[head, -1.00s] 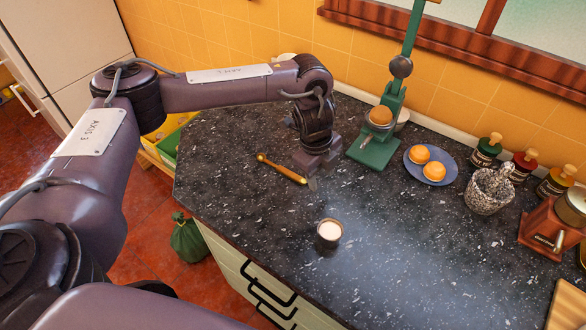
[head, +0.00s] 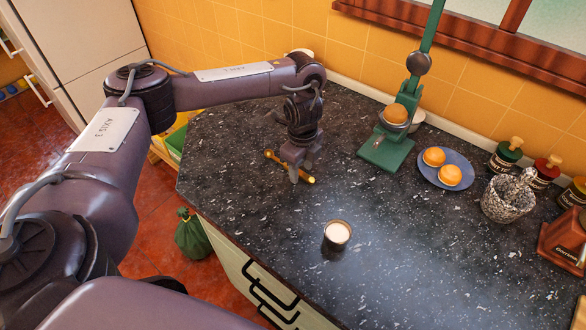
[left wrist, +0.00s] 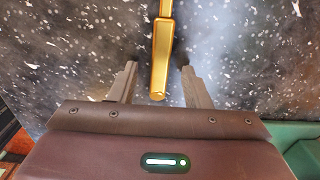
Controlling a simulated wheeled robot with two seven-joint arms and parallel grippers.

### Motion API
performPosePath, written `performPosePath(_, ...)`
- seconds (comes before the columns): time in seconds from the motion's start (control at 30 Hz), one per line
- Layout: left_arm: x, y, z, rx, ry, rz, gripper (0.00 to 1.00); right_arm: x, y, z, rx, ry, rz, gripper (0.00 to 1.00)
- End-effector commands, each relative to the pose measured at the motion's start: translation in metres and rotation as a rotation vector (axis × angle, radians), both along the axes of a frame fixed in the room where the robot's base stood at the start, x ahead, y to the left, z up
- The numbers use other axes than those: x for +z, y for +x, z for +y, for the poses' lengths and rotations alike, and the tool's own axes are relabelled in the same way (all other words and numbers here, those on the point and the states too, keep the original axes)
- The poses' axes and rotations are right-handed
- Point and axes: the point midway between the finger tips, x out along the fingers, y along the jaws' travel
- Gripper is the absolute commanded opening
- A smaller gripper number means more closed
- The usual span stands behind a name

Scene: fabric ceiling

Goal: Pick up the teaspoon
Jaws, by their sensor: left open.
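The teaspoon (head: 273,157) is a slim golden piece lying flat on the dark speckled counter, partly hidden behind my left gripper in the head view. In the left wrist view the golden teaspoon (left wrist: 162,45) runs down from the top edge, and its near end lies between the two fingers; its far end is out of frame. My left gripper (head: 301,173) points down at the spoon. In the left wrist view the left gripper (left wrist: 159,68) is open, with a gap on each side of the spoon. My right gripper is not in view.
A green press (head: 387,152) stands right of the gripper, with a blue plate (head: 462,175) of orange-topped pieces beyond. A cup (head: 337,234) stands nearer on the counter. A stone mortar (head: 507,200) and bottles stand at the right. The counter's left edge is near.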

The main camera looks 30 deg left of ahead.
Motion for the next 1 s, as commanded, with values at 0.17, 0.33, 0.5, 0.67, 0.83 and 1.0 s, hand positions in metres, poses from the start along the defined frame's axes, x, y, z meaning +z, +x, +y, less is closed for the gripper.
performPosePath(0.17,-0.0021,-0.0002,-0.0001,-0.001,0.0,0.0,0.44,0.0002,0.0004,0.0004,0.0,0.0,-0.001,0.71)
performPosePath(0.33,-0.002,-0.0002,-0.0001,-0.001,0.0,0.0,0.29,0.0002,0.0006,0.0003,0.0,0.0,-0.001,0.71)
performPosePath(0.5,-0.0019,-0.0001,0.0,0.0,0.0,0.0,0.07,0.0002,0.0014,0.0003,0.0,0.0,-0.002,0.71)
performPosePath(0.67,-0.0015,0.0001,0.0,0.0,0.0,-0.001,0.0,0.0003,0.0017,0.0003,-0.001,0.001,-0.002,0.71)
performPosePath(0.83,-0.0011,0.0001,0.0,0.0,0.0,-0.001,0.0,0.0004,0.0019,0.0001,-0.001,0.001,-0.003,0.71)
performPosePath(1.0,0.0065,0.0011,-0.0001,0.0,-0.001,-0.004,0.0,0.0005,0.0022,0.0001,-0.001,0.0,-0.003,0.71)
